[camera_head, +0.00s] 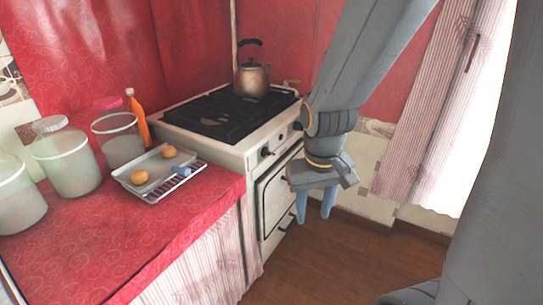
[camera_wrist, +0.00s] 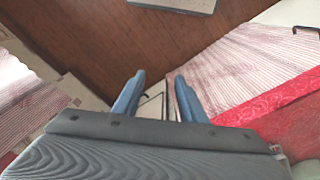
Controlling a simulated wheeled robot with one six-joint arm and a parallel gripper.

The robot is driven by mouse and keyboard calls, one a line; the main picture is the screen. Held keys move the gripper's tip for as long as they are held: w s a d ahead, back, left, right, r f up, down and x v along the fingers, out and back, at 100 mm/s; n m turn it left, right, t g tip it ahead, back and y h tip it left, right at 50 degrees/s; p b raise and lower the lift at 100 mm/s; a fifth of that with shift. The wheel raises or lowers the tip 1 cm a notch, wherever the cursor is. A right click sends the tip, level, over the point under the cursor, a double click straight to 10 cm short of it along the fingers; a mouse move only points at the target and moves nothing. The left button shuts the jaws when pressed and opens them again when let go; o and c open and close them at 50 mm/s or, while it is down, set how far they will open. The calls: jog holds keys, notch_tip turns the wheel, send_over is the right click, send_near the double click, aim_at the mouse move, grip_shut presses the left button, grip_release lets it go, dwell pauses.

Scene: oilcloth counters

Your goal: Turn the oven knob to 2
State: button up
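The white stove (camera_head: 205,147) stands against the red wall in the head view. Its front panel carries dark knobs, one near the left end (camera_head: 266,152) and one farther right (camera_head: 298,126); any others may be hidden behind my arm. The knob markings are too small to read. The oven door (camera_head: 273,205) below looks shut. My gripper (camera_head: 314,207) hangs in front of the stove, pointing down, below knob height, apart from the knobs. In the wrist view its blue fingers (camera_wrist: 160,80) are spread with nothing held between them. No knob is clear there.
A kettle (camera_head: 251,79) stands on the hob. On the red counter (camera_head: 110,235) are a tray (camera_head: 152,162) with round buns, an orange bottle (camera_head: 138,118) and several jars (camera_head: 67,160). The wooden floor (camera_head: 335,265) before the stove is clear. A striped curtain (camera_head: 440,120) hangs right.

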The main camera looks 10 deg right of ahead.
jog(key=o, duration=0.3)
jog(key=w+d+f+t, duration=0.1)
jog(key=w+d, duration=0.1)
jog(key=w, duration=0.3)
jog(key=w+d+t, duration=0.1)
jog(key=w+t, duration=0.1)
jog(key=w, duration=0.4)
jog(key=w+d+f+t, duration=0.1)
jog(key=w+d, duration=0.1)
jog(key=w, duration=0.3)
jog(key=shift+w+d+f+h, duration=0.3)
jog(key=n+t+y, duration=0.3)
jog(key=t+y, duration=0.5)
jog(key=y, duration=0.6)
send_near(268, 153)
jog(key=w+f, duration=0.2)
jog(key=p+x, duration=0.1)
jog(key=x, duration=0.5)
jog(key=shift+w+a+r, duration=0.15)
jog(key=shift+w+a, duration=0.05)
jog(key=shift+w, duration=0.15)
jog(key=shift+c, duration=0.4)
jog(key=c, duration=0.9)
jog(key=shift+c, duration=0.2)
